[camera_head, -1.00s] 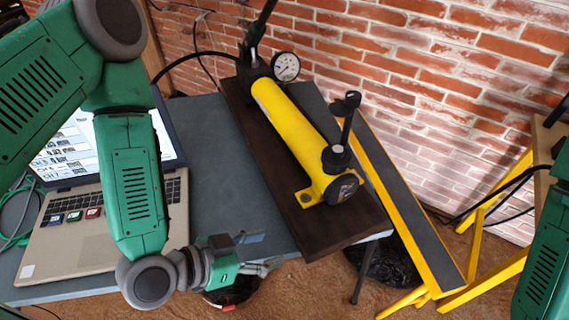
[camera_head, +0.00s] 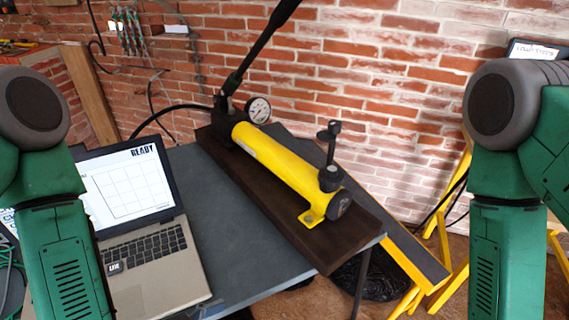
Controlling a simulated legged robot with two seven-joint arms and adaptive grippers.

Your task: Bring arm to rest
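My two green arms show at the left and right edges of the head view, with their forearms hanging down past the bottom edge. Neither gripper is in view. A yellow hydraulic hand pump (camera_head: 275,165) with a round gauge (camera_head: 258,110) and a black lever (camera_head: 262,45) lies on a dark brown board (camera_head: 300,237). The board rests on a grey table (camera_head: 225,255). An open laptop (camera_head: 150,290) stands on the table's left side, partly behind my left arm. Its screen (camera_head: 128,190) reads READY above an empty grid.
A brick wall (camera_head: 390,120) runs behind the table. A yellow frame with a dark top strip (camera_head: 415,258) stands right of the table. A dark bag (camera_head: 375,275) lies on the floor beneath. Cables and tools (camera_head: 130,30) hang at the upper left.

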